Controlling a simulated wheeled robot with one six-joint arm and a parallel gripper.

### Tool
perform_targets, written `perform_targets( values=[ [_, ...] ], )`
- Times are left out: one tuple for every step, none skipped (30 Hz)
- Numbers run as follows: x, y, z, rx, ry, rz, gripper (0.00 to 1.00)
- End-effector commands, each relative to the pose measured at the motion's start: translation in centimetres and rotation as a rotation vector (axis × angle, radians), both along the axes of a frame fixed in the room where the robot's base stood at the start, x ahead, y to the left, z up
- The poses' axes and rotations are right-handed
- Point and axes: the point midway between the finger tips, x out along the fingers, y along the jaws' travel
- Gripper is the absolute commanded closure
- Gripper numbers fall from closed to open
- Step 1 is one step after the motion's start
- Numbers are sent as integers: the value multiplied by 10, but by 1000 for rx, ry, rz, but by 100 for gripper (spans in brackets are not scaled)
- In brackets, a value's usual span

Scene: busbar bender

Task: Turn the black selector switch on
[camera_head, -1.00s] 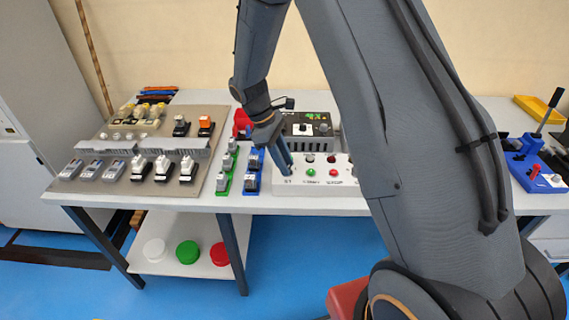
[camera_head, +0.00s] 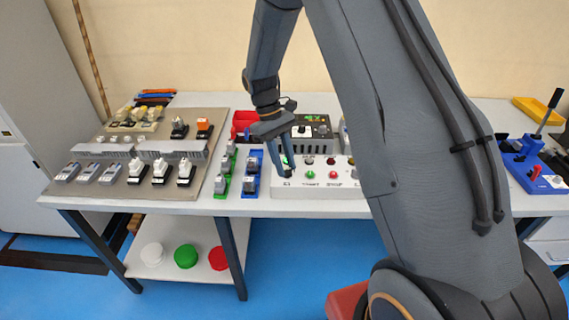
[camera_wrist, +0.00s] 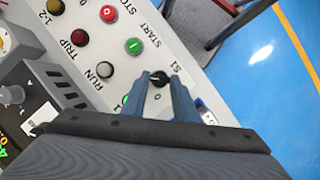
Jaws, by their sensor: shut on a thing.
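The black selector switch (camera_wrist: 156,78) sits on the white control panel, next to the printed label S1 and a 0 mark. In the wrist view my gripper (camera_wrist: 160,82) has its two blue-grey fingers on either side of the knob, shut on it. In the head view my gripper (camera_head: 284,172) reaches down to the left end of the white control panel (camera_head: 270,192). The knob is mostly hidden by the fingers there. The exact angle of its pointer is hard to read.
Left of the panel stand blue-based (camera_head: 251,186) and green-based (camera_head: 221,186) parts. A grey device (camera_head: 312,128) stands behind.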

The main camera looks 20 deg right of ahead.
Motion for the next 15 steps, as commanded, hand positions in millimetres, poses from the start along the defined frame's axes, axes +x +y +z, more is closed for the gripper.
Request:
perform_targets(
  values=[
    [0, 0, 0, 0, 0, -3, 96],
    [0, 0, 1, 0, 0, -4, 96],
    [0, 0, 1, 0, 0, -4, 96],
    [0, 0, 0, 0, 0, -4, 96],
    [0, 0, 0, 0, 0, -4, 96],
    [0, 0, 0, 0, 0, -4, 96],
    [0, 0, 0, 0, 0, -4, 96],
    [0, 0, 0, 0, 0, -4, 96],
    [0, 0, 0, 0, 0, -4, 96],
    [0, 0, 0, 0, 0, -4, 96],
    [0, 0, 0, 0, 0, -4, 72],
    [0, 0, 0, 0, 0, -4, 65],
    [0, 0, 0, 0, 0, -4, 60],
    [0, 0, 0, -1, 0, -4, 55],
    [0, 0, 0, 0, 0, -3, 55]
  ],
)
